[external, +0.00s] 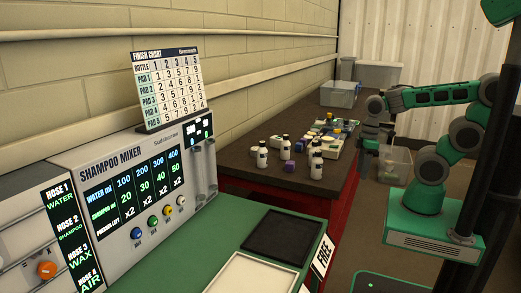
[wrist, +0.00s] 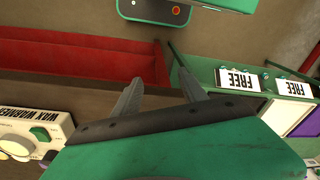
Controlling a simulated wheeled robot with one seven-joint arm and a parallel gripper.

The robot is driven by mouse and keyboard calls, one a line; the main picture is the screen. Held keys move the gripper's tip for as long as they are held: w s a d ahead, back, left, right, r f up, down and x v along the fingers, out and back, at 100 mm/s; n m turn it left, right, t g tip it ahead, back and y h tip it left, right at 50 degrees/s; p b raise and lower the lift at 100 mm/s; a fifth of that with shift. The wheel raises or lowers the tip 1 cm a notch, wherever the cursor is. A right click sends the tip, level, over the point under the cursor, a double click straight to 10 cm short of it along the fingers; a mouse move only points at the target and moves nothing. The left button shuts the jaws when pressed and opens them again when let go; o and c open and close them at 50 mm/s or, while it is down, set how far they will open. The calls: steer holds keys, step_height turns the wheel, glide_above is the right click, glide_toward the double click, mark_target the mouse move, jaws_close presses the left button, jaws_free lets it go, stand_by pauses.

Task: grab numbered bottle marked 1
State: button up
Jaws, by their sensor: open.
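Several small white bottles with dark caps stand upright on the dark bench top in the external view, among them a left one (external: 262,156), a back one (external: 286,149) and a front right one (external: 316,164). Their markings are too small to read, so I cannot tell which is bottle 1. My gripper (wrist: 160,94) is open and empty in the wrist view, its two fingers spread apart. In the external view my arm reaches in from the right, its end beyond the bench's right edge and apart from the bottles. No bottle shows in the wrist view.
A shampoo mixer (external: 130,185) stands at the left with a finish chart (external: 168,80) above it. Grey bins (external: 341,94) stand behind. The wrist view shows a wax warmer (wrist: 30,130) and FREE signs (wrist: 238,79).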

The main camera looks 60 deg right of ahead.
steer(key=w+d+r+m+t+p, duration=0.1)
steer(key=w+r+m+t+p, duration=0.15)
steer(key=r+p, duration=0.65)
steer(key=w+r+m+t+p, duration=0.2)
steer(key=w+r+p, duration=0.25)
steer(key=r, duration=0.85)
steer(key=n+t+y+b, duration=0.2)
steer(key=n+t+b, duration=0.3)
steer(key=b, duration=0.8)
glide_toward(286, 139)
steer(key=s+a+f+m, duration=0.1)
steer(key=a+f+m, duration=0.1)
steer(key=a, duration=0.1)
steer(key=w+f+t, duration=0.1)
steer(key=w, duration=0.2)
steer(key=w+d+f, duration=0.1)
steer(key=w, duration=0.2)
steer(key=w+d+f+t, duration=0.1)
steer(key=w+f, duration=0.1)
steer(key=w, duration=0.1)
steer(key=shift+w+d+t+y+p, duration=0.1)
steer(key=shift+w+t+y+p, duration=0.05)
steer(key=shift+t+y+p, duration=0.25)
jaws_close()
steer(key=shift+f, duration=0.1)
